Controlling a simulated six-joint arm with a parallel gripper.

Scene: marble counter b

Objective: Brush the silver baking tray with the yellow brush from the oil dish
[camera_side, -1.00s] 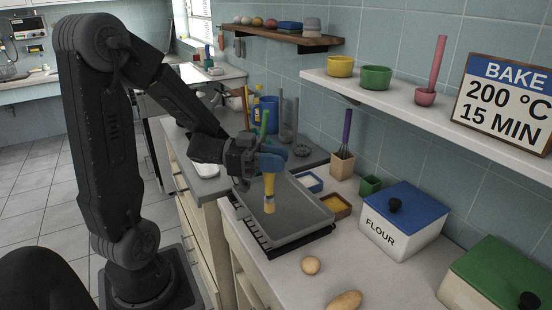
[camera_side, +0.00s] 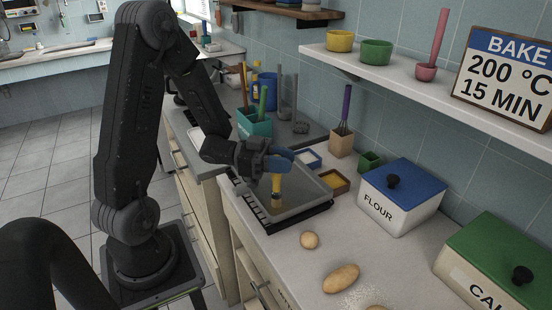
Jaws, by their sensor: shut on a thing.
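The silver baking tray (camera_side: 305,208) lies on a dark rack on the marble counter. My gripper (camera_side: 280,163) is above the tray's back part, shut on the yellow brush (camera_side: 277,187). The brush hangs upright with its lower end at or just above the tray's surface; I cannot tell if it touches. The oil dish (camera_side: 333,181), a small brown square dish with yellow contents, sits just right of the tray. My gripper hides part of the tray's far side.
A small blue-rimmed dish (camera_side: 308,158) stands behind the oil dish. The white flour box (camera_side: 399,200) with a blue lid, a small green box (camera_side: 370,161) and a whisk holder (camera_side: 342,142) stand to the right. A teal utensil holder (camera_side: 254,124) stands behind.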

